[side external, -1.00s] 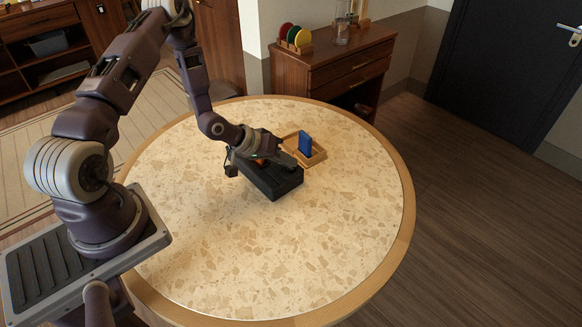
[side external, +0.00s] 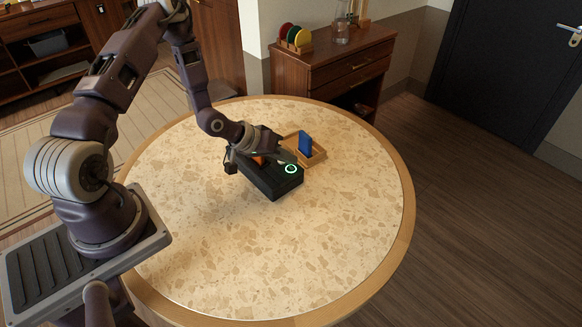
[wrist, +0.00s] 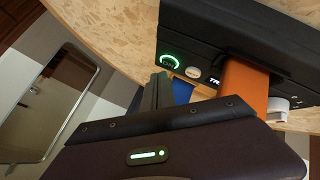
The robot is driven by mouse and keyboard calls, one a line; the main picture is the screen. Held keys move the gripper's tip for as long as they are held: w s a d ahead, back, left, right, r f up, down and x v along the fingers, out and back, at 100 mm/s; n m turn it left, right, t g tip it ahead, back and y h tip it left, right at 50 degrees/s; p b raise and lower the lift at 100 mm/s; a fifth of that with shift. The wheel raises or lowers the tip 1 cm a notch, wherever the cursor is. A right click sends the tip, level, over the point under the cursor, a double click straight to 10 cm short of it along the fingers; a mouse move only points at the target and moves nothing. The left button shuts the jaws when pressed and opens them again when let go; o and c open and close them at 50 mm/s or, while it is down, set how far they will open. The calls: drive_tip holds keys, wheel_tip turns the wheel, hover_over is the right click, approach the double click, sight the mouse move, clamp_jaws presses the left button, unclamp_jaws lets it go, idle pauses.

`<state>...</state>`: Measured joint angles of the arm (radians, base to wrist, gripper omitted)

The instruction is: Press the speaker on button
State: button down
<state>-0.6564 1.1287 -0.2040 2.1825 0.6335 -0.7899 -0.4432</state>
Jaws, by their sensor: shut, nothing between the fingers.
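The black speaker (side external: 272,183) lies on the round table. A button with a lit green ring (side external: 291,169) is at the right end of its top; this button also shows in the wrist view (wrist: 168,61). Beside it in the wrist view are a pale round button (wrist: 192,72), an orange strap (wrist: 243,90) and a white knob (wrist: 278,108). My gripper (side external: 284,157) is shut and empty over the speaker, just left of the lit button. Its fingers (wrist: 160,90) show close to the button in the wrist view, apparently clear of it.
A wooden tray (side external: 318,157) holding a blue upright object (side external: 305,145) stands just behind the speaker, close to my gripper. The front and right of the stone-patterned tabletop (side external: 300,250) are clear. A wooden cabinet (side external: 335,75) stands beyond the table.

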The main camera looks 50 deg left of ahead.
drive_tip(key=shift+r, duration=3)
wheel_tip(320, 180, up, 7)
drive_tip(key=m+g+y, duration=0.1)
drive_tip(key=m+y, duration=0.1)
hover_over(287, 169)
drive_tip(key=s, duration=0.2)
drive_tip(key=s+d+r+m+g+y, duration=0.1)
drive_tip(key=s+r+m+y, duration=0.1)
drive_tip(key=s+r, duration=0.6)
drive_tip(key=s+d+r, duration=0.4)
drive_tip(key=s+r, duration=0.1)
drive_tip(key=s, duration=0.4)
drive_tip(key=s+d+r+m+g+h, duration=0.1)
drive_tip(key=s+d+r, duration=0.3)
drive_tip(key=s, duration=0.4)
drive_tip(key=shift+s+d+r, duration=0.15)
drive_tip(key=shift+s+r, duration=0.25)
drive_tip(key=shift+r, duration=0.2)
